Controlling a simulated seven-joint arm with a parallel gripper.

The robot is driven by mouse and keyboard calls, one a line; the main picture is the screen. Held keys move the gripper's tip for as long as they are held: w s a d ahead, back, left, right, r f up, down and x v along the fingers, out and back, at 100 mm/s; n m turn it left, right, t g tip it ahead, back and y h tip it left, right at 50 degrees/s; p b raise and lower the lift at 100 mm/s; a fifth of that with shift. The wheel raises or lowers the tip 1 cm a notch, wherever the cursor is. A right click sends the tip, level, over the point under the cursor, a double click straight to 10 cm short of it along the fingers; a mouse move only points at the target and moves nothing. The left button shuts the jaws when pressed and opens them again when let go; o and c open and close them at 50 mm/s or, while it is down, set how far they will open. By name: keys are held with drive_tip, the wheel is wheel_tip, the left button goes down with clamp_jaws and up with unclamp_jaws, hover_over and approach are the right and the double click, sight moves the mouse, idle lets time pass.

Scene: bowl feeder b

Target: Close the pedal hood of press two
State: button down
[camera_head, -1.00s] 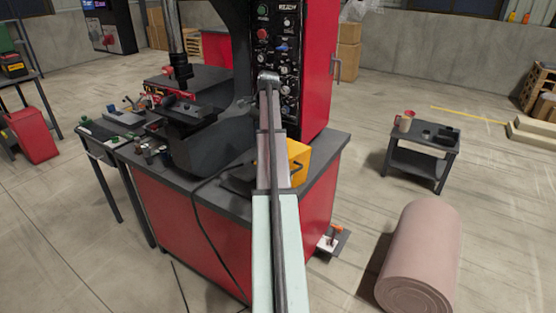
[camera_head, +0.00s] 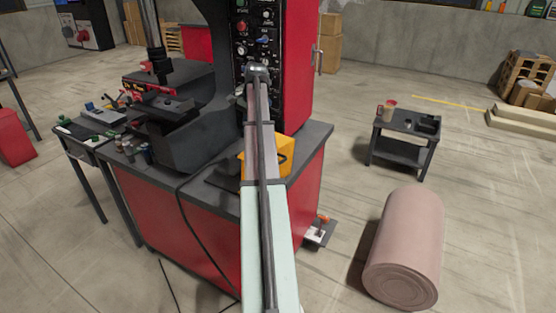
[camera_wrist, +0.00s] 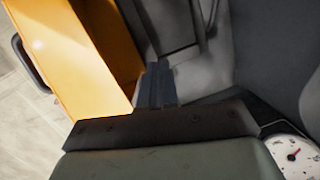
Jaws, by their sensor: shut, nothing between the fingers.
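The pedal hood is a yellow-orange box (camera_head: 285,152) with a dark handle, on the press's table, partly hidden behind my arm. In the wrist view its orange panel (camera_wrist: 75,55) fills the upper left, with the dark handle at the left edge. A second orange face shows beside it, so its right side looks open. My gripper (camera_wrist: 158,70) is shut and empty, just right of the panel's near edge. I cannot tell whether it touches the hood. In the head view my arm hides the gripper.
The press's control panel (camera_head: 256,40) stands behind my arm. A black cable (camera_head: 183,205) hangs over the table front. A small dark stand (camera_head: 405,138) and a pink roll (camera_head: 408,245) stand on the floor at right.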

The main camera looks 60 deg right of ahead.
drive_tip(key=s, duration=0.2)
drive_tip(key=s+n+t+h, duration=0.1)
drive_tip(key=s+r+n, duration=0.1)
drive_tip(key=s, duration=0.1)
drive_tip(key=shift+s+h, duration=0.3)
drive_tip(key=n+t+h, duration=0.1)
drive_tip(key=n+t, duration=0.1)
drive_tip(key=t, duration=0.1)
hover_over(280, 152)
drive_tip(key=w, duration=0.2)
drive_tip(key=shift+s+d+f, duration=0.2)
drive_tip(key=shift+d+f, duration=0.1)
drive_tip(key=shift+d, duration=0.1)
drive_tip(key=s+a+m+t+h, duration=0.1)
drive_tip(key=s+a+m+t, duration=0.2)
drive_tip(key=s, duration=0.5)
drive_tip(key=s+a+m+t+h, duration=0.1)
drive_tip(key=s+a+m+t, duration=0.1)
drive_tip(key=s+a+t, duration=0.5)
drive_tip(key=shift+w+d+f+g, duration=0.6)
drive_tip(key=shift+w+d, duration=0.2)
drive_tip(key=shift+w, duration=1)
drive_tip(key=shift+w+d+f+g, duration=0.55)
drive_tip(key=shift+w+d, duration=0.25)
drive_tip(key=shift+w, duration=1.05)
drive_tip(key=shift+w+d+f+g, duration=0.45)
drive_tip(key=shift+w+d+f, duration=0.3)
drive_tip(key=shift+w, duration=1.05)
drive_tip(key=shift+r, duration=0.1)
